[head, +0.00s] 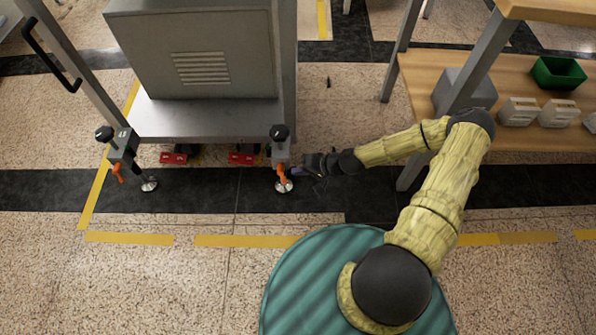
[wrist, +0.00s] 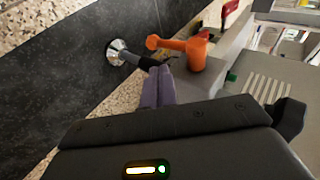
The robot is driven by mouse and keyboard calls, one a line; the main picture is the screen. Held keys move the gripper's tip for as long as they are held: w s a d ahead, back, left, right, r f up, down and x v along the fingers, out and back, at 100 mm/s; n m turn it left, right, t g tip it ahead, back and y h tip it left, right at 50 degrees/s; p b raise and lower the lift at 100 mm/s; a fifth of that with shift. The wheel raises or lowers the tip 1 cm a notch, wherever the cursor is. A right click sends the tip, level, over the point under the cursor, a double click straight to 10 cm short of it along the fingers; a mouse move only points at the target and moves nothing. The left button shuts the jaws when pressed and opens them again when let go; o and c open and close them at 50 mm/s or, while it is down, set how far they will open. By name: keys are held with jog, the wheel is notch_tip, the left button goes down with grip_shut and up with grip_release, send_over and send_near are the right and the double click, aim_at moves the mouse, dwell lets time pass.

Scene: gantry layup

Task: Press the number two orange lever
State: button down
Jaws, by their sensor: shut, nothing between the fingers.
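Two orange levers sit on the front corner posts of a grey wheeled frame. The right lever (head: 282,173) hangs below a black knob, above a round metal foot (head: 284,186). The left lever (head: 118,173) is at the other front corner. I cannot read a number on either. My gripper (head: 297,172) is just right of the right lever, low down. In the wrist view the purple fingers (wrist: 158,84) are together and empty, with tips close beside an orange lever (wrist: 186,48) and its foot's black stem (wrist: 140,61). I cannot tell whether they touch.
The frame (head: 205,120) carries a grey vented cabinet (head: 200,50). Red blocks (head: 242,156) sit under its front edge. Floor in front of the frame is clear, with yellow tape (head: 245,241).

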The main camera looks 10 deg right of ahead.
jog(key=s+d+r+p, duration=0.2)
jog(key=d+p, duration=0.2)
jog(key=d, duration=0.8)
jog(key=s+a+r+n+h+p, duration=0.1)
jog(key=s+r+h+p, duration=0.25)
jog(key=r, duration=1.15)
jog(key=s+a+r+n+g+h+p, duration=0.15)
jog(key=s+r, duration=0.25)
jog(key=r, duration=1)
jog(key=s+r+h+p, duration=0.4)
jog(key=r, duration=1.1)
jog(key=w+p+v, duration=0.2)
jog(key=p+v, duration=1)
jog(key=w+r+p+v, duration=0.1)
jog(key=w+p+v, duration=0.2)
jog(key=p+v, duration=0.9)
jog(key=w+p+v, duration=0.3)
jog(key=p+v, duration=0.9)
jog(key=p, duration=0.1)
jog(key=shift+d+r+p, duration=0.15)
jog(key=shift+r+p, duration=0.25)
jog(key=shift+r, duration=0.25)
